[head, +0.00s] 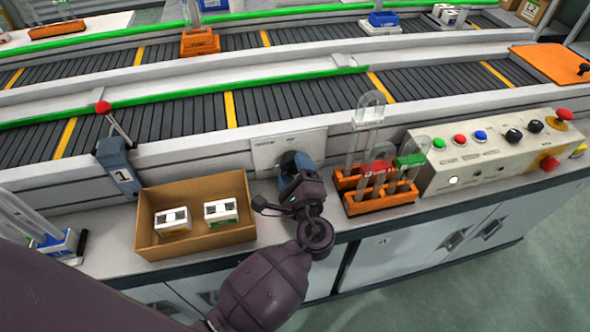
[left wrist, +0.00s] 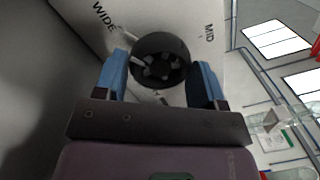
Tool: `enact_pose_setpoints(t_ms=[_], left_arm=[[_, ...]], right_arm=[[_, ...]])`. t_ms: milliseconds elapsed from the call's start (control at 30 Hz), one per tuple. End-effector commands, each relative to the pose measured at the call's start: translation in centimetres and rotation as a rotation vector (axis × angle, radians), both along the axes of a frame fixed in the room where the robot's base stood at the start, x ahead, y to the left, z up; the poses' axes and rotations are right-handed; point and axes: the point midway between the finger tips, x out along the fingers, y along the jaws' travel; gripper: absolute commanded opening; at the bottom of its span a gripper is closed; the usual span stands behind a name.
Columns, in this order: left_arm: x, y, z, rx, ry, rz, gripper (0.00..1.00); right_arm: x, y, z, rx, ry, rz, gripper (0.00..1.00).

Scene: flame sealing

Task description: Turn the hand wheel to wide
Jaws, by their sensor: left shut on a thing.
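The hand wheel (left wrist: 160,58) is round and dark, on a pale plate (head: 262,152). In the left wrist view the plate reads WIDE at upper left and MID at upper right. A pale mark shows on the wheel's left side; I cannot tell exactly where it points. My left gripper (head: 294,165) is at the plate, its blue fingers on either side of the wheel, and is shut on it. The fingers also show in the left wrist view (left wrist: 163,82). In the head view the gripper hides most of the wheel. My right gripper is not in view.
A cardboard box (head: 195,247) with two white cartons stands left of my gripper. An orange rack (head: 380,200) with clear tubes stands close on its right. A control panel (head: 490,160) is farther right. A lever (head: 117,165) marked 1 is at left, conveyors behind.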

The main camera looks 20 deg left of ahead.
Motion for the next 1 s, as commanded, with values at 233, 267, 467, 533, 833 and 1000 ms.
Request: enact_pose_setpoints(t_ms=[233, 267, 467, 533, 833, 1000], left_arm=[[0.0, 0.0, 0.0, -0.002, 0.000, 0.000, 0.84], [0.0, 0.0, 0.0, -0.002, 0.000, 0.000, 0.88], [0.0, 0.0, 0.0, -0.001, 0.000, 0.000, 0.89], [0.0, 0.0, 0.0, -0.001, 0.000, 0.000, 0.89], [-2.6, -1.8, -0.2, -0.004, 0.002, 0.000, 0.89], [-5.2, -3.6, -0.4, -0.002, 0.002, -0.001, 0.89]], right_arm=[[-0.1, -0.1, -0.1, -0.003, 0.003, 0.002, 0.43], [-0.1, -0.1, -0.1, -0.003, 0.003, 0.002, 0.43], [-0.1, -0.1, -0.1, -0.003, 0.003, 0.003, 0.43], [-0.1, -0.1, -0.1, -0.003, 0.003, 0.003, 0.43], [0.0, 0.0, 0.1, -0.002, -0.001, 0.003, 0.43], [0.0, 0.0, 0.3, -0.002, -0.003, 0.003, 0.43]])
